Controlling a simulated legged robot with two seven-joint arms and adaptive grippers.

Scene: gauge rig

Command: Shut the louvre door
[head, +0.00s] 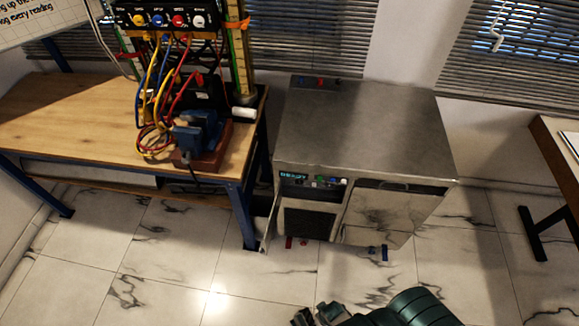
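A grey metal cabinet (360,125) stands on the tiled floor to the right of the workbench. A thin panel (269,218), which looks like the louvre door seen nearly edge-on, stands swung out from the cabinet's left front edge. Its slats cannot be made out. Beside it the front shows a dark recessed opening (309,222) below a small control panel (313,181). My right gripper (318,316) is at the bottom edge, in front of the cabinet and apart from the door. It is partly cut off, so its opening is unclear. My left gripper is out of view.
A wooden workbench (60,110) with blue legs holds a wired instrument rig (170,20) and a blue vise-like device (198,135); a bench leg stands close to the open panel. Another table (560,150) is at right. Floor in front of the cabinet is clear.

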